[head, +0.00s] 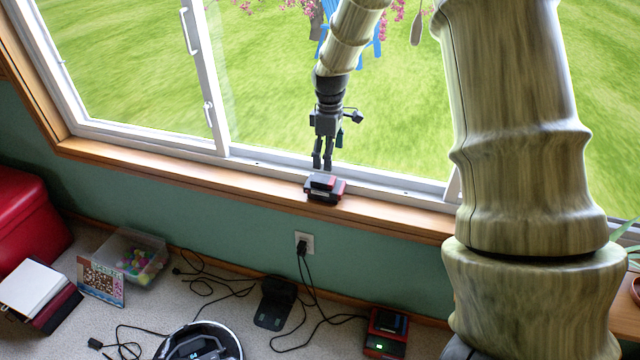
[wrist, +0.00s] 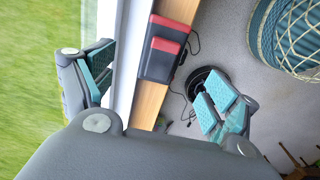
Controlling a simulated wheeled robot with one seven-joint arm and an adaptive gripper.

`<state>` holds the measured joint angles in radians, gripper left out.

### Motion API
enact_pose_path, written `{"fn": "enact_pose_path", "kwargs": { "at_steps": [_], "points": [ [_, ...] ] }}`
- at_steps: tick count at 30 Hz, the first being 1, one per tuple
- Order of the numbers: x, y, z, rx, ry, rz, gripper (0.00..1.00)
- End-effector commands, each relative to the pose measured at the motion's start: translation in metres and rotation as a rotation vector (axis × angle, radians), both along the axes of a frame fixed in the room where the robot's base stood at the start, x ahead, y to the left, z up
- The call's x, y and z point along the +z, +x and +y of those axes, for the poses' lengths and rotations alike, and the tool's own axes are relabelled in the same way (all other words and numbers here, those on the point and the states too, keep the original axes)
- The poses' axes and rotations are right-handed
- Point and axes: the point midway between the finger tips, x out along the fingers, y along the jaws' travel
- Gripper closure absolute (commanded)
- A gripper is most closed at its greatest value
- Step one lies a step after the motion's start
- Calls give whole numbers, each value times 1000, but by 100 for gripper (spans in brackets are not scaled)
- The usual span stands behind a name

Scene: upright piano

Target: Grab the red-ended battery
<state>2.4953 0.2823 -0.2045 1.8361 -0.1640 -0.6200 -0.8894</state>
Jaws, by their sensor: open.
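The red-ended battery (head: 325,188), a dark grey block with red at one end, lies on the wooden window sill (head: 240,193). In the wrist view the battery (wrist: 160,60) is at the upper middle, its red end toward the top. My gripper (head: 322,166) hangs pointing down just above the battery in the head view. In the wrist view my gripper (wrist: 158,84) is open with teal pads spread apart and nothing between them. The battery appears beyond the fingertips, apart from them.
The window frame (head: 213,90) runs just behind the sill. On the floor are a red-and-black device (head: 386,333) with a green light, black cables, a clear bin (head: 132,257) and a round robot vacuum (head: 200,343). A woven basket (wrist: 290,35) stands at right in the wrist view.

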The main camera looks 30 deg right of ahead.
Motion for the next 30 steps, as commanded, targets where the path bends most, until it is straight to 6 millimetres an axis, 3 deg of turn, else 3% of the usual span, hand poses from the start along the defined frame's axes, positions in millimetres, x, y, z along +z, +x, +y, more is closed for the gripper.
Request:
{"fn": "enact_pose_path", "kwargs": {
  "at_steps": [9, 16, 24, 30],
  "points": [
    [-44, 6, 11, 15, -1, 2, 12],
    [-56, 5, 10, 13, -1, 1, 12],
    [-91, 1, 9, 12, 0, 4, 12],
    [-101, 2, 9, 11, 0, 0, 12]
  ]
}}
